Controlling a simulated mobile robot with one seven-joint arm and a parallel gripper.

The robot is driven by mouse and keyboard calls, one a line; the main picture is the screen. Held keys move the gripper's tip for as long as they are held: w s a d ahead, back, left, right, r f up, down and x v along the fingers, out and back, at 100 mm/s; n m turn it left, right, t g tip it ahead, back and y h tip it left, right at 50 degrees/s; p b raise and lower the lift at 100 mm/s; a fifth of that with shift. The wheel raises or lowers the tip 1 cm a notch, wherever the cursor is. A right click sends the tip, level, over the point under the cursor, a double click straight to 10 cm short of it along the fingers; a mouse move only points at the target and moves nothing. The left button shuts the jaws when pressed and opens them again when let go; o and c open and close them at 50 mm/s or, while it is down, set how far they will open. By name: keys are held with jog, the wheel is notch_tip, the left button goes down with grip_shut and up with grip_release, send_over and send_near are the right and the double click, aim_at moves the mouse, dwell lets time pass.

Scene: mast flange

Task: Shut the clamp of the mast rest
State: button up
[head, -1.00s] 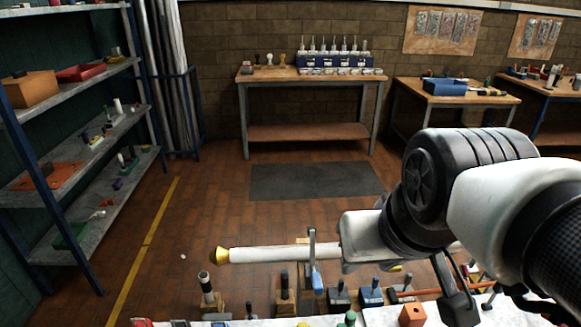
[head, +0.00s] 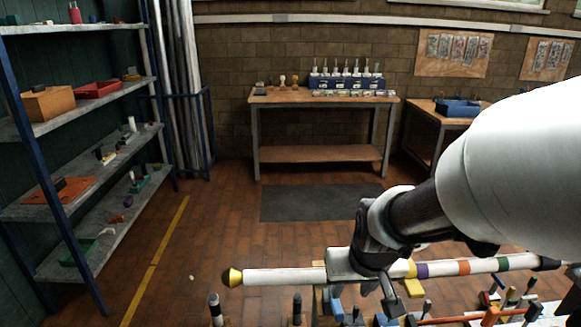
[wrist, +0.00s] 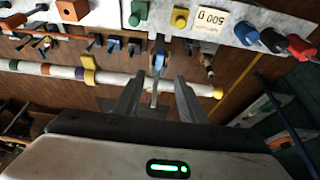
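The mast is a white pole with a yellow cap and coloured bands; it lies level across the lower head view (head: 285,276) and across the wrist view (wrist: 60,71). In the wrist view a blue-ended clamp lever (wrist: 159,62) on a grey upright piece stands at the mast, ahead of and between my fingers. My gripper (wrist: 157,88) is open, one finger each side of that line; I see no contact. In the head view my gripper (head: 368,285) covers the middle of the mast and most of the rest. Whether the clamp is fully open is unclear.
Small clamps and handles crowd the bench below the mast, among them a green knob (wrist: 139,12) and a yellow knob (wrist: 180,18). A shelf rack (head: 85,120) stands at left and a workbench (head: 320,100) at the back.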

aim_at(339, 310)
jog(key=b+x, duration=0.6)
jog(key=x, duration=1.1)
jog(key=shift+f+b, duration=0.1)
jog(key=shift+b, duration=0.25)
jog(key=shift+c, duration=0.3)
grip_shut()
